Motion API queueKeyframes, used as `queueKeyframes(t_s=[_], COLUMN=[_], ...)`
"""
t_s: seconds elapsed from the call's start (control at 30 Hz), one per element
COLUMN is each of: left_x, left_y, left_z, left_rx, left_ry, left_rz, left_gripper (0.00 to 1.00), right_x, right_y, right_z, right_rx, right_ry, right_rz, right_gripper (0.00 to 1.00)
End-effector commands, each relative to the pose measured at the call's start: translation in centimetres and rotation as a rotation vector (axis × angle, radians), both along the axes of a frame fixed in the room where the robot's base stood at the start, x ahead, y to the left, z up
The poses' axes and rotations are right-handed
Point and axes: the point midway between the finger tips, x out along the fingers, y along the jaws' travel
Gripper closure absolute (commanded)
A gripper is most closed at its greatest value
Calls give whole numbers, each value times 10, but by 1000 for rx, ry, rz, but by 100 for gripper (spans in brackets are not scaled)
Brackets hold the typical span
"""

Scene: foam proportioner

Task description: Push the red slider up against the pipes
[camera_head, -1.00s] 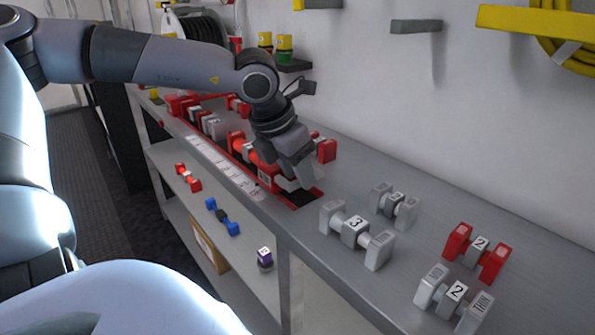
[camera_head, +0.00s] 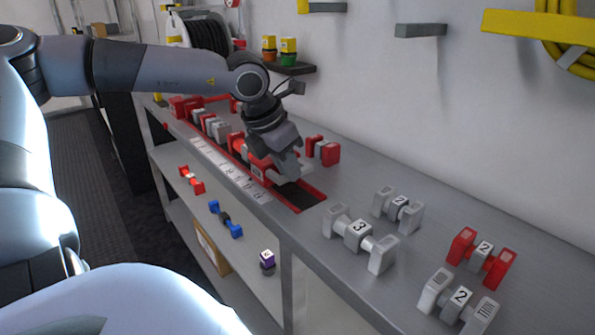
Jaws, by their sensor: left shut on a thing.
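The red slider (camera_head: 258,168) sits in a long red-rimmed tray (camera_head: 311,204) set along the bench's front edge. Pipe pieces (camera_head: 216,128), red and grey, stand in a row in the tray toward its far left end. An orange-red piece (camera_head: 235,142) stands just beyond the slider. My left gripper (camera_head: 286,176) reaches down from above and is shut on the slider, hiding part of it. I cannot tell whether slider and pipes touch. A dark bare stretch of tray lies on the near right side. My right gripper is not in view.
Loose grey and red fittings (camera_head: 357,235) stand on the bench to the right, and a red fitting (camera_head: 326,151) stands behind the gripper. Small coloured parts (camera_head: 226,218) lie on the lower shelf. A small wall shelf (camera_head: 290,68) holds yellow-topped containers.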

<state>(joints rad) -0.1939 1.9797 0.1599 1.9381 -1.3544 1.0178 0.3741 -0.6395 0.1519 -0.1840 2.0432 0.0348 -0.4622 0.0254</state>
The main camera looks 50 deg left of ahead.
Motion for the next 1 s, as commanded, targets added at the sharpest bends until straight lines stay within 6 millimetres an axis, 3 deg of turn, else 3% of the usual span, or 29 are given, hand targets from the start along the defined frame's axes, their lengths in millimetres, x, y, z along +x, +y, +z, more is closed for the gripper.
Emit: queueKeyframes(t_s=[0.27,0.3,0.37,0.73,1.0], left_x=[1,0,1,0,-10], left_y=[1,1,1,1,2], left_z=[0,0,0,3,28], left_rx=[-3,-3,-3,-2,-4], left_ry=[-3,-3,-3,-3,-7], left_rz=[-1,-1,-1,-1,0], left_gripper=[100,80,61,61,61], right_x=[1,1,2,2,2], right_y=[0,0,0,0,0], right_z=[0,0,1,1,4], right_rx=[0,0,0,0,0], right_ry=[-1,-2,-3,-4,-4], right_rz=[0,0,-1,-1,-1], right_gripper=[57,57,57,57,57])
